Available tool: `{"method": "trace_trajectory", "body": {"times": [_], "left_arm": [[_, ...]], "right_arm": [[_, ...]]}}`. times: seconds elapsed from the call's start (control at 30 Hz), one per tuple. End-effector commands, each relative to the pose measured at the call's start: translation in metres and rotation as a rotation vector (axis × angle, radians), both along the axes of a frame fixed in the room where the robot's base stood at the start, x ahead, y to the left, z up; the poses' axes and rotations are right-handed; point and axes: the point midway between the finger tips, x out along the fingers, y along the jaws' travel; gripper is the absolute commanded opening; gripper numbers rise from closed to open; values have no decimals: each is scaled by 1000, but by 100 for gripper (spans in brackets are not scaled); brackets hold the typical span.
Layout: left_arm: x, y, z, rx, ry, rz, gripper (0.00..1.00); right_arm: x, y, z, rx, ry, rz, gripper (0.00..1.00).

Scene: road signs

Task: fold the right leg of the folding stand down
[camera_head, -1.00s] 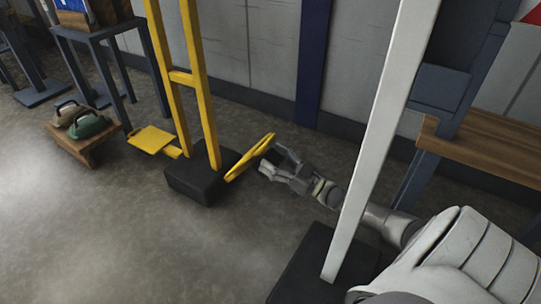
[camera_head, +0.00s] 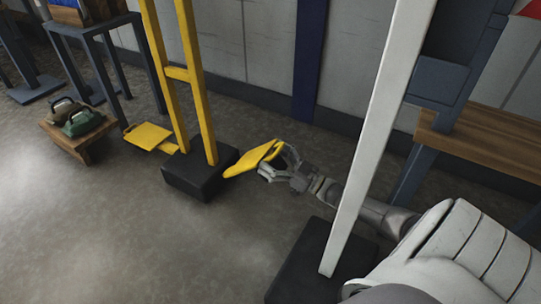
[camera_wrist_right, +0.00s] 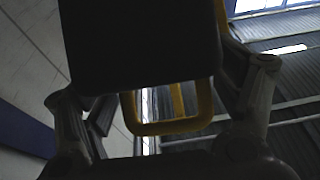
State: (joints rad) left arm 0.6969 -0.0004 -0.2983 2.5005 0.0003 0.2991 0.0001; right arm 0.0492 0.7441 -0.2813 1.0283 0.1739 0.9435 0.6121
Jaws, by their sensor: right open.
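The yellow folding stand (camera_head: 205,110) rises from a black base block (camera_head: 200,175) on the floor. Its left leg (camera_head: 148,136) lies out flat and low. Its right leg (camera_head: 252,160) is tilted, sloping up and outward from the base, its broad face partly showing. My right gripper (camera_head: 275,160) is at the outer upper end of this leg, open; contact is unclear. In the right wrist view the open fingers (camera_wrist_right: 165,105) stand apart, with a yellow loop (camera_wrist_right: 172,128) between and beyond them. My left gripper is out of view.
A white post (camera_head: 375,150) on a black base (camera_head: 300,262) stands close beside my right arm. A wooden bench (camera_head: 480,150) is at the right. The front floor is clear.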

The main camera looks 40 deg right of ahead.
Motion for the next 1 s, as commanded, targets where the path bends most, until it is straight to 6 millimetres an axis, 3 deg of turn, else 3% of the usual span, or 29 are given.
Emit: {"method": "trace_trajectory", "body": {"times": [0.5, 0.7, 1.0], "left_arm": [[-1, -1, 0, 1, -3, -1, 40], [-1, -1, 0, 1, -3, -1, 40], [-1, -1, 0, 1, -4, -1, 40]], "right_arm": [[-87, -33, -25, -2, 6, 0, 84], [-100, -38, -29, -2, 4, 1, 84], [-101, -38, -29, -2, 4, 1, 84]]}}
